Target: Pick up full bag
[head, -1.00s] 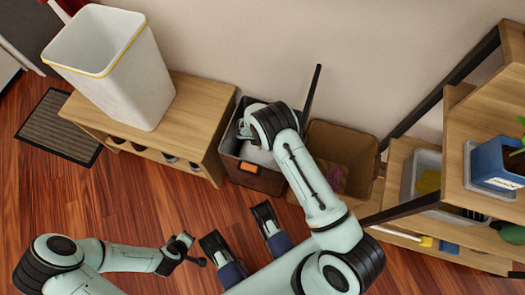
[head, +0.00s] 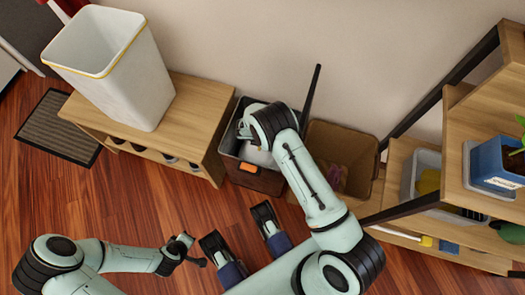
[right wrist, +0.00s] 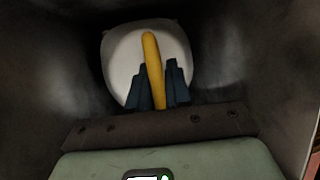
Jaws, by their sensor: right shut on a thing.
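The full bag is white and sits inside a dark bin; its white top (head: 258,156) shows beside my right wrist in the head view. In the right wrist view the white bag (right wrist: 122,70) lies below the fingers, with a yellow strap (right wrist: 152,60) standing up from it. My right gripper (right wrist: 160,88) is down in the bin, with its dark blue fingers shut on the yellow strap. The head view hides these fingers. The dark bin (head: 247,178) has an orange patch on its front. My left gripper (head: 190,252) is over the floor at lower left, apart from everything; its opening is unclear.
A brown bin (head: 352,142) stands right beside the dark bin. A wooden bench (head: 195,105) at left carries a tall white bin (head: 125,85). A shelf unit (head: 455,130) stands at right. A grey mat (head: 62,125) lies at left; the floor in front is largely clear.

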